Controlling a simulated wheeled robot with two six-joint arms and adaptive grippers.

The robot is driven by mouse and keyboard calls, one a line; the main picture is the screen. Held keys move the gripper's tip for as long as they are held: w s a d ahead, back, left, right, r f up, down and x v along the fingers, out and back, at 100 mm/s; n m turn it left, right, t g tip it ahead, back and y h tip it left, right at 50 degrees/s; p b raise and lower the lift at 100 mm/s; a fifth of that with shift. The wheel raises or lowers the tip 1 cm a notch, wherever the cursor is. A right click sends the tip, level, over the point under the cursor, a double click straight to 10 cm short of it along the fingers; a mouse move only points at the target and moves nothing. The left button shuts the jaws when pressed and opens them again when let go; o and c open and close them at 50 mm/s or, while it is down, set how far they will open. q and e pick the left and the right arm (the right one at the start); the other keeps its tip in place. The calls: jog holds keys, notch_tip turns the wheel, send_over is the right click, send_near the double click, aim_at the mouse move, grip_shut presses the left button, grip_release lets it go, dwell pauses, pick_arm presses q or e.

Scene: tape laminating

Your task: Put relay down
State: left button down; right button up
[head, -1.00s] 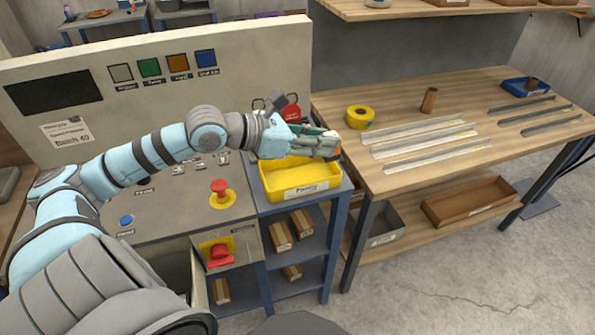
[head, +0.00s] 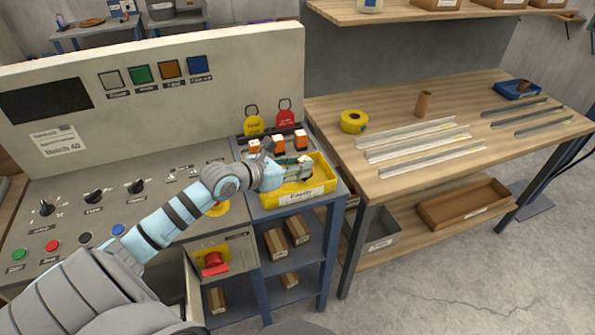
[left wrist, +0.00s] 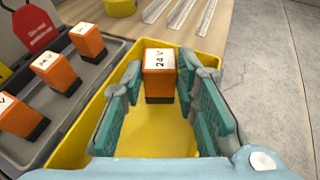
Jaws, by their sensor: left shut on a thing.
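My left gripper (head: 296,171) is over the yellow bin (head: 298,197), with its fingers low, at about rim height. It is shut on an orange relay with a dark base and a "24 V" label (left wrist: 160,72), seen between the teal fingertips in the left wrist view. The yellow bin floor (left wrist: 155,142) shows below the fingers. Whether the held relay touches the bin is unclear. In the head view the relay is mostly hidden by the gripper. Three similar orange relays stand in a row behind the bin: left (head: 254,145), middle (head: 277,143), right (head: 300,141). My right gripper is not in view.
A control panel (head: 120,185) with knobs and buttons lies to the left. A wooden table (head: 400,105) to the right holds a yellow tape roll (head: 353,121), a brown cylinder (head: 423,104) and metal strips. Red and yellow tags hang behind the relays.

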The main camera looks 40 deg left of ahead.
pick_arm(q)
jog(key=shift+f, duration=0.6)
jog(key=shift+r, duration=0.1)
jog(key=shift+f+b, duration=0.35)
jog(key=shift+f, duration=0.25)
jog(key=c, duration=1.2)
grip_release()
jog(key=shift+a, duration=0.1)
jog(key=shift+c, duration=0.2)
